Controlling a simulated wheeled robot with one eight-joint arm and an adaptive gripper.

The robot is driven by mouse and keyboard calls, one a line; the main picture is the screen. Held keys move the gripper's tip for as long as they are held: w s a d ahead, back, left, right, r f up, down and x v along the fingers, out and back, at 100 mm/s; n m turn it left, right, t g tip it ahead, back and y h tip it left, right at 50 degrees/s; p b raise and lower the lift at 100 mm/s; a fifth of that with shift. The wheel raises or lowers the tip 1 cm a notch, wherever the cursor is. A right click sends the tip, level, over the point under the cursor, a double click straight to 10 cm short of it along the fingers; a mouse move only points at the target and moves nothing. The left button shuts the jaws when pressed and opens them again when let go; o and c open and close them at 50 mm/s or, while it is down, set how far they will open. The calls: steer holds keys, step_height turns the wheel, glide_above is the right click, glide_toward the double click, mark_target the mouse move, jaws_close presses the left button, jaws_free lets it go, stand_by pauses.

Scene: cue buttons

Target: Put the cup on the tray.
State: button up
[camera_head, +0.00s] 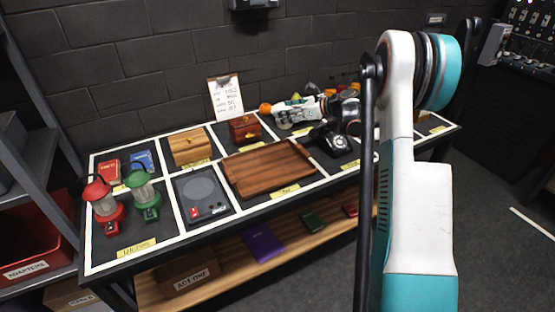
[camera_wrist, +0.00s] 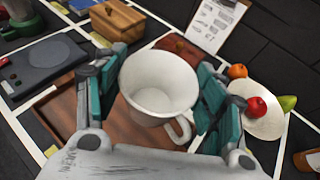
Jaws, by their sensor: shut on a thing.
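The white cup (camera_wrist: 150,84) is between the two teal-padded fingers of my gripper (camera_wrist: 160,68) in the wrist view. Its open mouth faces the camera and its handle points to the lower right. My gripper is shut on the cup. In the head view my gripper (camera_head: 303,108) is beyond the tray's far right side, and the cup is hard to make out there. The brown wooden tray (camera_head: 270,169) lies flat and empty mid-table. Part of the tray (camera_wrist: 58,108) shows behind the cup and my gripper in the wrist view.
A white dish (camera_wrist: 268,126) with fruit is right of the cup. A black telephone (camera_head: 338,145) stands right of the tray. A small brown box (camera_head: 245,130) and a clipboard (camera_head: 226,97) are behind it. A grey scale-like device (camera_head: 202,196) and lanterns (camera_head: 143,195) are left.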

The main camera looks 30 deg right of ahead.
step_height(320, 180, down, 18)
steer(key=b, duration=0.4)
steer(key=shift+r+b, duration=0.1)
steer(key=shift+b, duration=0.3)
steer(key=o, duration=1.1)
steer(key=shift+o, duration=0.2)
steer(key=shift+s+d+r, duration=0.15)
steer(key=shift+s+d, duration=0.05)
steer(key=p+v, duration=0.3)
steer(key=v, duration=0.8)
